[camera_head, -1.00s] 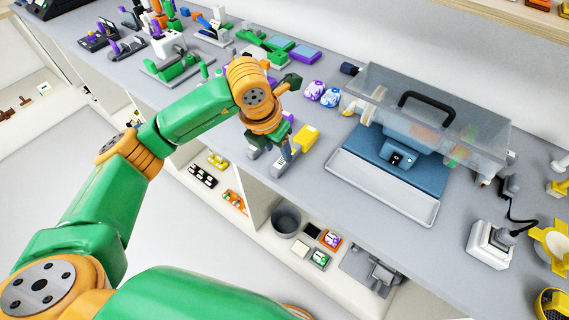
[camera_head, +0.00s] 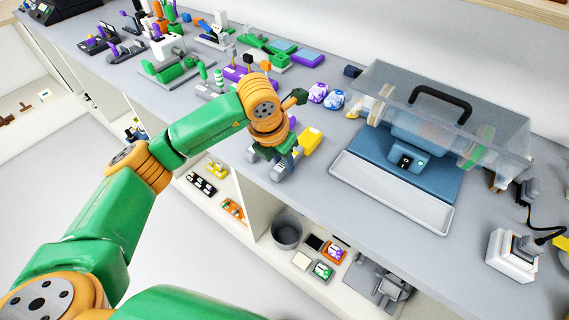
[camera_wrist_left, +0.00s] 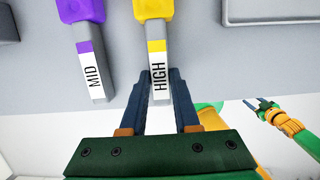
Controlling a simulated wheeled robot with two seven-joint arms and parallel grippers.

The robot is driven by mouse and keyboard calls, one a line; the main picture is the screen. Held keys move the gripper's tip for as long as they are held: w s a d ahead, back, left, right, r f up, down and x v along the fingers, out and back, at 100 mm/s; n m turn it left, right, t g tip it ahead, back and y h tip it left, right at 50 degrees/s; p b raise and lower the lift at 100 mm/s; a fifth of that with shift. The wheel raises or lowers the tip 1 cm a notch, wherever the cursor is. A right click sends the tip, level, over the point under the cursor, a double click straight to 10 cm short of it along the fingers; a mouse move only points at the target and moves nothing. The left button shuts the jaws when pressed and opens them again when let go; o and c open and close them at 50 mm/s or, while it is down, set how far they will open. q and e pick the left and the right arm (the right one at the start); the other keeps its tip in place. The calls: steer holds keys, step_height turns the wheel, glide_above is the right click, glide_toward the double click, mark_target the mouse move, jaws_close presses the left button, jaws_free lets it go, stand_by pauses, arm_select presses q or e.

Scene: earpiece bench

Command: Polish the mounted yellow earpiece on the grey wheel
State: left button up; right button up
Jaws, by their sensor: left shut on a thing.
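The yellow earpiece (camera_head: 311,138) sits at the end of a grey holder by the bench's front edge. In the left wrist view its yellow end (camera_wrist_left: 153,10) is cut off by the top edge. The holder's grip (camera_wrist_left: 158,60) carries a white label reading HIGH. My left gripper (camera_wrist_left: 161,82) is shut on this grip, one finger on each side; it also shows in the head view (camera_head: 280,164). The polishing machine (camera_head: 405,158) stands to the right under a clear hood. I cannot make out its grey wheel for sure. My right gripper (camera_wrist_left: 260,104) is small in the left wrist view, fingers apart.
A purple piece with a MID grip (camera_wrist_left: 92,70) lies close beside the held one. The machine's pale tray (camera_head: 388,194) faces front. Two mottled purple and blue pieces (camera_head: 326,95) stand left of the hood. A bin (camera_head: 287,231) is on the shelf below.

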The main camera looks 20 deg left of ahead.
arm_select(q)
jaws_close()
steer(key=shift+r, duration=0.15)
step_height(320, 180, up, 6)
steer(key=p, duration=0.4)
steer(key=shift+r, duration=0.15)
steer(key=shift+f, duration=0.25)
